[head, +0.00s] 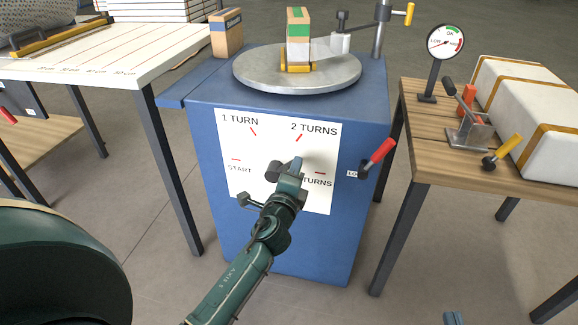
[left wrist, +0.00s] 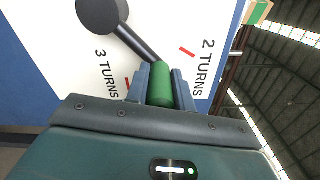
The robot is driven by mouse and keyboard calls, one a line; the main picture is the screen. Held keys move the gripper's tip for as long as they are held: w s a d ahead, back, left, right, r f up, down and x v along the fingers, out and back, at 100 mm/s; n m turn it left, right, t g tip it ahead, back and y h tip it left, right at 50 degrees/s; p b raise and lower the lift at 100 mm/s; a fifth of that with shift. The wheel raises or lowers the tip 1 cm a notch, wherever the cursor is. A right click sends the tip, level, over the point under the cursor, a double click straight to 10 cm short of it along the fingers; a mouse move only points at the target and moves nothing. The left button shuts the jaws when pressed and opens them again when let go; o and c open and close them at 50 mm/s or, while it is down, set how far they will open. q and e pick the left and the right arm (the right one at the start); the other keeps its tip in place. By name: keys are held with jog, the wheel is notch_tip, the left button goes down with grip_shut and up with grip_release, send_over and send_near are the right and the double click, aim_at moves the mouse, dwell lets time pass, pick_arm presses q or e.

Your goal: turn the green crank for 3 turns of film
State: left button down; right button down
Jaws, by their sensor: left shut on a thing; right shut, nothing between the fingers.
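The crank's dark hub (head: 272,173) sits at the middle of a white dial panel (head: 228,195) on the blue machine's front. In the left wrist view, the crank arm (left wrist: 138,43) runs from the hub to a green handle (left wrist: 160,88). My left gripper (head: 296,168) is shut on that handle, a finger on each side. The crank points between the 2 TURNS mark (left wrist: 187,51) and the 3 TURNS mark (left wrist: 127,83). In the head view my gripper covers the handle and part of the 3 TURNS label. My right gripper (head: 453,318) is shut and empty at the bottom edge.
A red-handled lever (head: 378,153) sticks out right of the dial. On top, a round turntable (head: 255,75) carries a wrapped box (head: 298,30). A wooden table (head: 430,150) with a gauge (head: 445,43) stands right; a white table (head: 130,55) stands left.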

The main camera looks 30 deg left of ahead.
pick_arm(q)
jog(key=shift+w+d+f+m, duration=0.15)
jog(key=shift+d+f+m, duration=0.55)
jog(key=shift+m, duration=0.6)
jog(key=shift+a, duration=0.1)
jog(key=c, duration=1.2)
grip_release()
jog(key=shift+f, duration=0.1)
